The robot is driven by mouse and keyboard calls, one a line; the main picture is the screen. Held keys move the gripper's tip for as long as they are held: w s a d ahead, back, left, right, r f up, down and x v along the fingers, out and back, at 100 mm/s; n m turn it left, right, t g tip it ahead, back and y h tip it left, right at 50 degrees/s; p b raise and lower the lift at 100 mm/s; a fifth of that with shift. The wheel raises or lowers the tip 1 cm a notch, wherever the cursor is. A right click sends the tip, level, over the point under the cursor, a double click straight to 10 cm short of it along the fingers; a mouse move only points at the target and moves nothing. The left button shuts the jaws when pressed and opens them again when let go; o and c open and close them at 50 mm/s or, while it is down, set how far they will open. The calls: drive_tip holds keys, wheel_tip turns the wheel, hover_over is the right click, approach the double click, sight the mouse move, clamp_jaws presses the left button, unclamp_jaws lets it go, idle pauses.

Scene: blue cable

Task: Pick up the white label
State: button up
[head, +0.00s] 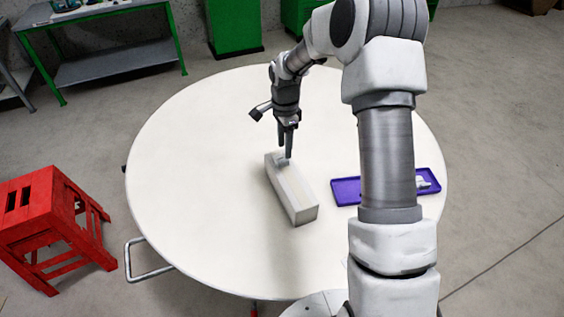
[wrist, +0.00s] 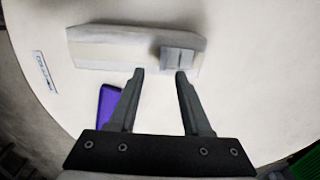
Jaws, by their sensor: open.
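My gripper (head: 287,148) is open over the far end of a long pale box (head: 296,198) on the round table. In the wrist view my gripper (wrist: 160,73) has its two fingers apart, with nothing held between them. A small light-grey piece (head: 281,160) sits on the box's far end, close to the fingertips. In the wrist view this grey piece (wrist: 178,57) lies just beyond the fingertips, nearer the right finger. I cannot tell whether it is the white label. A small white printed strip (wrist: 43,71) shows at the left of the wrist view.
A purple tray (head: 347,191) with a small white item (head: 423,182) lies right of the box, partly behind my arm. The white table (head: 200,150) is otherwise mostly clear. A red stool (head: 45,215) and a green-framed bench (head: 110,66) stand off the table.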

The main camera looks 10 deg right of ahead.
sight(284, 160)
drive_tip(key=shift+w+a+f, duration=0.1)
drive_tip(key=shift+w+f, duration=0.05)
drive_tip(key=shift+f, duration=1.35)
drive_tip(key=shift+w+f, duration=0.1)
drive_tip(key=shift+f, duration=1.35)
clamp_jaws()
